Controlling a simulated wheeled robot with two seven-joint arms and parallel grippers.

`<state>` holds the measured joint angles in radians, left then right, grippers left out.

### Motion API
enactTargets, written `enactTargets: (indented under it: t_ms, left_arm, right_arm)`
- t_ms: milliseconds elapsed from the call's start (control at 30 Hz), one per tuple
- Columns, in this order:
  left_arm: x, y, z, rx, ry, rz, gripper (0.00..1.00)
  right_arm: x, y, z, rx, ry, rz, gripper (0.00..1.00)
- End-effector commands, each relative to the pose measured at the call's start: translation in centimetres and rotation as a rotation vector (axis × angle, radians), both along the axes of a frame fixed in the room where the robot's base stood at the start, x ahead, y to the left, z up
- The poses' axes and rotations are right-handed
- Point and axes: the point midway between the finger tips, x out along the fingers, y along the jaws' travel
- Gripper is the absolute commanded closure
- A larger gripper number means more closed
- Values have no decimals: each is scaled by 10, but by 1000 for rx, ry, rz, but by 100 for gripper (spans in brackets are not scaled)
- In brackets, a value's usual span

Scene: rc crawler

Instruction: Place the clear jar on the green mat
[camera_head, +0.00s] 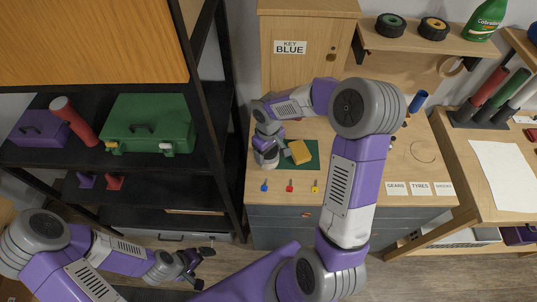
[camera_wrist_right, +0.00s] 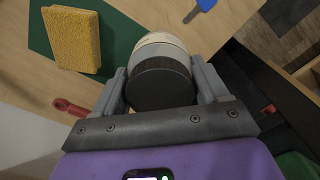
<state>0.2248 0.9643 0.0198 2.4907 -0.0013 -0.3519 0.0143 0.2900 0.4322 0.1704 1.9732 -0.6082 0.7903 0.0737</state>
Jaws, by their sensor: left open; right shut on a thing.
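My right gripper (camera_head: 268,160) is at the left edge of the green mat (camera_head: 312,150) on the workbench. In the right wrist view, it (camera_wrist_right: 160,85) is shut on a round jar (camera_wrist_right: 165,50) with a dark end facing the camera and a pale band behind it. The jar's far end is hidden, so I cannot tell whether it touches the surface. The mat also shows in the wrist view (camera_wrist_right: 38,38), beside and partly behind the jar. My left gripper (camera_head: 193,268) is open and empty, low in front of the shelf, away from the bench.
A yellow sponge (camera_head: 300,152) lies on the mat. Blue (camera_head: 264,188), red (camera_head: 290,187) and yellow (camera_head: 315,187) keys lie along the bench front. A wooden cabinet (camera_head: 305,65) stands behind. A black shelf (camera_head: 220,150) stands close on the left.

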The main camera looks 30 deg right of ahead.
Motion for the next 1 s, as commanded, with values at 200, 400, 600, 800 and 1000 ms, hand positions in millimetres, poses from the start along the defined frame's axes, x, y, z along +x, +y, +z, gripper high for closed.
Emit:
enactTargets:
  t_ms: [200, 400, 600, 800, 1000]
  left_arm:
    - [0, 0, -3, 0, 0, 0, 0]
    - [0, 0, -5, 0, 0, 0, 0]
    - [0, 0, -11, 0, 0, 0, 0]
    - [0, 0, -10, 0, 0, 0, 0]
    - [0, 0, -10, 0, 0, 0, 0]
  right_arm:
    - [0, 0, -13, 0, -1, 1, 64]
    - [0, 0, -16, 0, -1, 1, 64]
    - [0, 0, -22, 0, -1, 1, 64]
    - [0, 0, -22, 1, -1, 1, 2]
    - [0, 0, -21, 0, -1, 1, 1]
